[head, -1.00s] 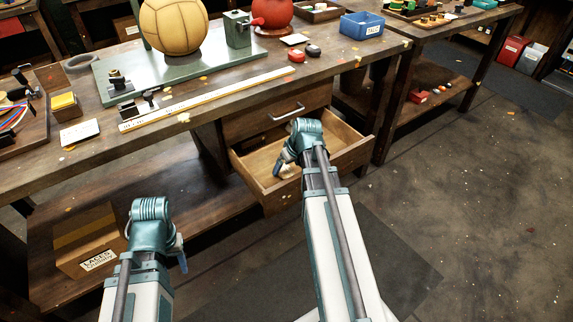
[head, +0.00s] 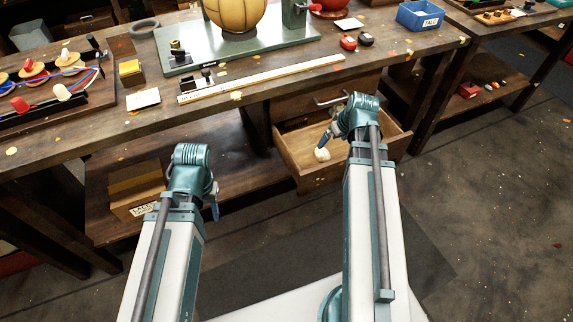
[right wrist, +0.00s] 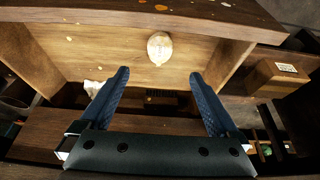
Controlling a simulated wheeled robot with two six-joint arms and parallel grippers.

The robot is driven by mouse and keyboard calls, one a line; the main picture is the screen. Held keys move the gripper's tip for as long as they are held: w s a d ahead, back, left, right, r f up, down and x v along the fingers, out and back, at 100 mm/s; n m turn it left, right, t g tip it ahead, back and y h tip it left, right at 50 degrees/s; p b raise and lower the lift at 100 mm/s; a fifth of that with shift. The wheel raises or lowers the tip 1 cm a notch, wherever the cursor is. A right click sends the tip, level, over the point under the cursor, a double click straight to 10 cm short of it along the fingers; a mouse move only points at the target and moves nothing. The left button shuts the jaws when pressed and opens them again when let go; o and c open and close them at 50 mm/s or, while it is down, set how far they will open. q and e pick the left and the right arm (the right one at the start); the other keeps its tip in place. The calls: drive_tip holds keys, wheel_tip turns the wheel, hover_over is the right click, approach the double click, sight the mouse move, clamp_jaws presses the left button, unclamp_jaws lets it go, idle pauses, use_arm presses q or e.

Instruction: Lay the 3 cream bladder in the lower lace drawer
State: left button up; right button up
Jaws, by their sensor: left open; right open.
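The lower drawer (head: 300,179) stands pulled open below a shut drawer with a metal handle. One cream bladder (head: 322,154) lies on its floor; it also shows in the right wrist view (right wrist: 160,48). A small whitish thing (right wrist: 92,87) in that view is too unclear to name. My right gripper (head: 327,137) is above the drawer, open and empty; its two blue fingers (right wrist: 158,78) stand apart from the bladder. My left gripper (head: 214,206) is open, left of the drawer and below the bench edge. Two cream pieces (head: 62,92) (head: 65,54) at the left tray may be bladders.
A labelled cardboard box (head: 135,190) is on the lower shelf. The floor at right is clear.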

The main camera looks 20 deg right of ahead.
drive_tip(key=s+a+n+g, duration=0.1)
drive_tip(key=s+a, duration=0.2)
drive_tip(key=a, duration=0.7)
drive_tip(key=s+a+f+n+g+h, duration=0.1)
drive_tip(key=s+a, duration=0.3)
drive_tip(key=a, duration=0.6)
drive_tip(key=s+a+g, duration=0.3)
drive_tip(key=s+a, duration=0.1)
drive_tip(key=a, duration=0.6)
drive_tip(key=shift+s+a+f+n+h, duration=0.15)
drive_tip(key=shift+a+f+n+h, duration=0.15)
drive_tip(key=shift+a+n+h, duration=0.1)
drive_tip(key=shift+r, duration=0.1)
wheel_tip(320, 180, up, 16)
drive_tip(key=p, duration=1.6)
